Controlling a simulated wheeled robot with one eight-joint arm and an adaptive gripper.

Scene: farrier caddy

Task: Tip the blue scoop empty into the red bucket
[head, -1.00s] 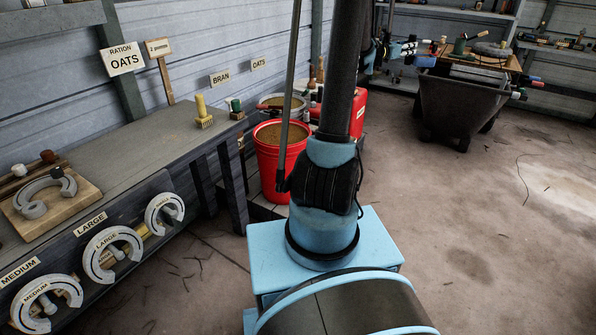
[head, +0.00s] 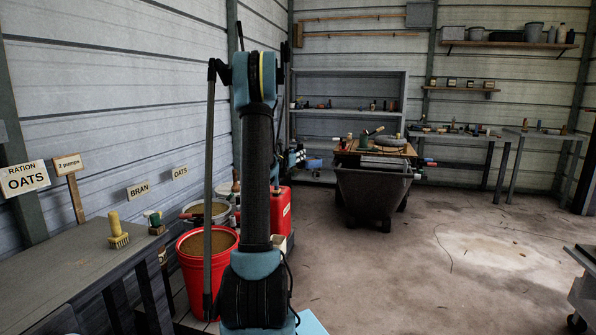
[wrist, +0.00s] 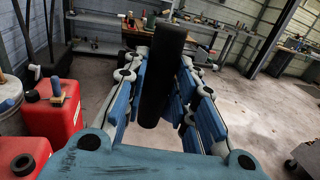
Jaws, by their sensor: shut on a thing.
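The red bucket (head: 196,282) stands upright at the end of the left bench, filled near its rim with brown feed. My gripper (wrist: 165,78) is shut on a thick black handle (wrist: 160,85) between its blue-padded fingers in the wrist view. What the handle belongs to is hidden, and no blue scoop bowl shows clearly in either view. In the head view, part of my gripper (head: 301,160) shows just right of my arm, beyond and above the bucket. The bucket is not identifiable in the wrist view.
Red cans (head: 281,213) stand right of the bucket, and also show at left in the wrist view (wrist: 52,112). A pale feed tub (head: 208,212) is behind the bucket. A dark cart (head: 375,190) stands ahead.

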